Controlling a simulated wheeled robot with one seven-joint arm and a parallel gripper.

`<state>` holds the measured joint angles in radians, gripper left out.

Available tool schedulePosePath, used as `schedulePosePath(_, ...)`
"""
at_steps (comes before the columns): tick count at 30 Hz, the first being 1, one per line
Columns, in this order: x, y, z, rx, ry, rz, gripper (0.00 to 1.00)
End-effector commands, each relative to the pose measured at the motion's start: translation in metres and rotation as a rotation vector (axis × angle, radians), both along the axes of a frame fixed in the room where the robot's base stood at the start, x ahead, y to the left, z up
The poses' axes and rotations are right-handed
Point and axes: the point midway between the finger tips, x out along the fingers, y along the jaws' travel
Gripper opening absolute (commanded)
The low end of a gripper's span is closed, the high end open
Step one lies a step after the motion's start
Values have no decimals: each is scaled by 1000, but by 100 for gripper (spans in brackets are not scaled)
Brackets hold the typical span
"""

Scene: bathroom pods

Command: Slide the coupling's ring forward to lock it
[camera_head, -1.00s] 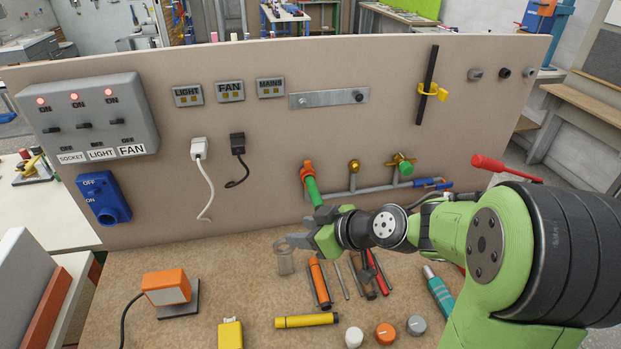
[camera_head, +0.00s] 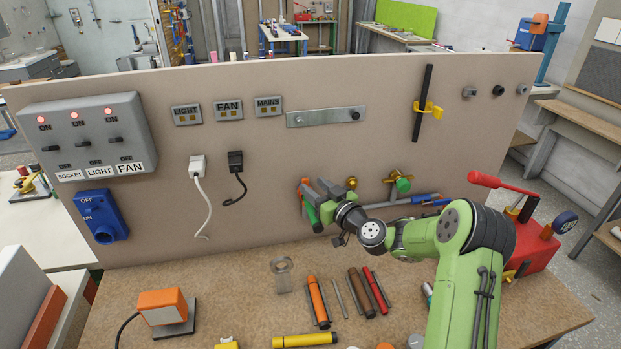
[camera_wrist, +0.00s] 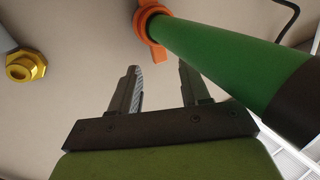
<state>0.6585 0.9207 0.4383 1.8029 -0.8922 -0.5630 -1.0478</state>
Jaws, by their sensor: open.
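A fitting on the panel has an orange ring (camera_head: 304,185) and a green sleeve (camera_head: 312,214); I take it for the coupling, though I cannot be sure. In the wrist view the orange ring (camera_wrist: 152,24) encircles the far end of the green sleeve (camera_wrist: 225,60), and a black end (camera_wrist: 300,103) is nearer. My gripper (camera_head: 320,190) is in front of this fitting and partly hides it. In the wrist view my gripper (camera_wrist: 158,68) is open, its fingers empty and below the ring. I cannot tell whether they touch the fitting.
A brass fitting (camera_wrist: 25,67) is left of the fingers in the wrist view. A brass-and-green valve (camera_head: 401,184) and a blue pipe piece (camera_head: 424,199) are to the right on the panel. Orange (camera_head: 318,300) and red (camera_head: 378,288) tools lie on the bench below.

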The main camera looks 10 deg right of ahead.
Motion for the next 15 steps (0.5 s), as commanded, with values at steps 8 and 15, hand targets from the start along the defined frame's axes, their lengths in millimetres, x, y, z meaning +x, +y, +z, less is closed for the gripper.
schedulePosePath(8, 25, 10, 0, 0, 1, 0, 46)
schedulePosePath(15, 25, 10, -1, -1, 2, 0, 39)
